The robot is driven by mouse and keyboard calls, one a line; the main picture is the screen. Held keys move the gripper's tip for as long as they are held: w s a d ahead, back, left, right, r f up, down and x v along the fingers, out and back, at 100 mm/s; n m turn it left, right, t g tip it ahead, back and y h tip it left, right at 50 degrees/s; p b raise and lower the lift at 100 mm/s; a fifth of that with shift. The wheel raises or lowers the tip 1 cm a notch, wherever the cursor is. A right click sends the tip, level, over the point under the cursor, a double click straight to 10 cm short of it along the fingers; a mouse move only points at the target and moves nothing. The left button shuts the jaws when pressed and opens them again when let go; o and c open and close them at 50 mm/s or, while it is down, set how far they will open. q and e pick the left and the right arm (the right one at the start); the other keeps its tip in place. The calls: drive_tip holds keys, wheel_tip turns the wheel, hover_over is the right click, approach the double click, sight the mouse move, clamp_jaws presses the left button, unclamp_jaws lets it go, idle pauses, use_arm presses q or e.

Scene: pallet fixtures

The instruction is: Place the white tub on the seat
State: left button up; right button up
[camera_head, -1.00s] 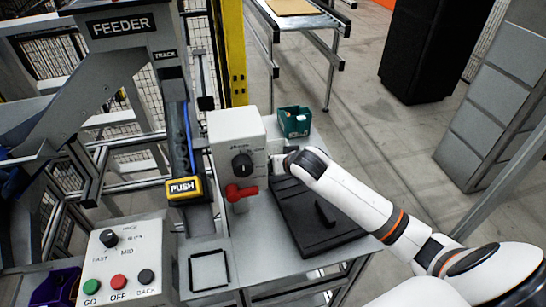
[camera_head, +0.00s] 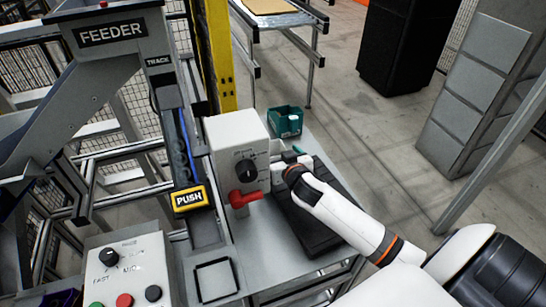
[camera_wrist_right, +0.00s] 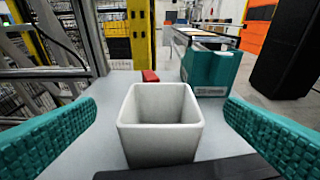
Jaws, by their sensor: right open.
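The white tub (camera_wrist_right: 160,125) stands upright and empty on the grey table, in the middle of the right wrist view. My right gripper (camera_wrist_right: 160,130) is open, with one teal finger pad on each side of the tub and gaps between. In the head view the right gripper (camera_head: 284,160) is beside the grey control box, and the tub is mostly hidden there. A black square outline (camera_head: 216,280) on the table's near left part looks like the seat; nothing is in it. My left gripper is not in view.
The control box (camera_head: 236,150) with a black knob and red handle (camera_head: 244,198) stands left of my right gripper. A teal bin (camera_head: 285,121) is behind. A black tray (camera_head: 305,220) lies under my arm. The yellow PUSH part (camera_head: 188,198) and button panel (camera_head: 125,270) are at left.

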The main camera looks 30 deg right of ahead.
sight(273, 149)
drive_tip(key=shift+f+p+x, duration=0.2)
drive_tip(key=shift+p+x, duration=0.5)
drive_tip(key=shift+x, duration=2.25)
drive_tip(key=shift+s, duration=0.1)
drive_tip(key=shift+c, duration=0.2)
drive_tip(key=c, duration=1.1)
